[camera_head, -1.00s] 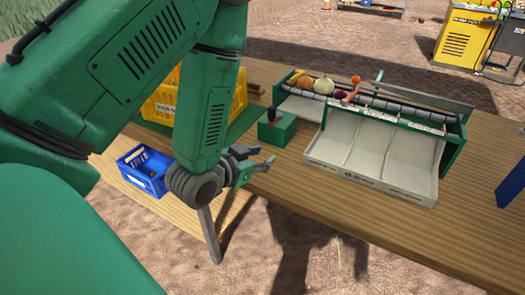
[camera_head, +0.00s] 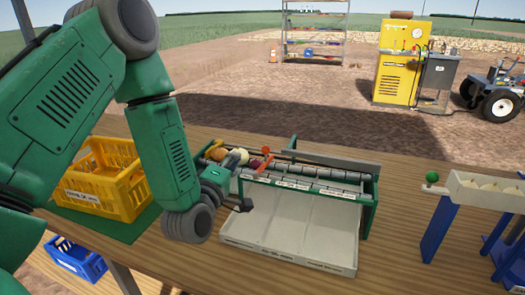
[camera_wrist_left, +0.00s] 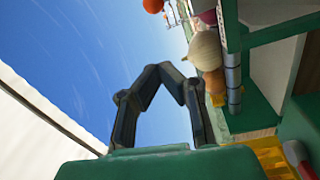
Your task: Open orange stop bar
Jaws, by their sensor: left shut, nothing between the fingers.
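The sorting rack (camera_head: 372,205) stands on the table with a pale sloped three-lane tray (camera_head: 300,225) at its front. At its upper left an orange ball knob (camera_head: 265,150) sits above a short orange-red bar (camera_head: 262,164), which I take as the stop bar. The orange ball also shows at the top of the left wrist view (camera_wrist_left: 153,5). My left gripper (camera_head: 244,205) is shut and empty, in front of the rack's left end and apart from the knob. In the wrist view its dark fingers (camera_wrist_left: 172,78) meet at the tips against sky. My right gripper is out of view.
Onions (camera_head: 238,155) lie at the rack's left end, close to my gripper. A yellow crate (camera_head: 125,205) stands left, and a blue crate (camera_head: 78,262) sits lower. A blue-legged stand (camera_head: 437,230) is to the right. Table between rack and stand is clear.

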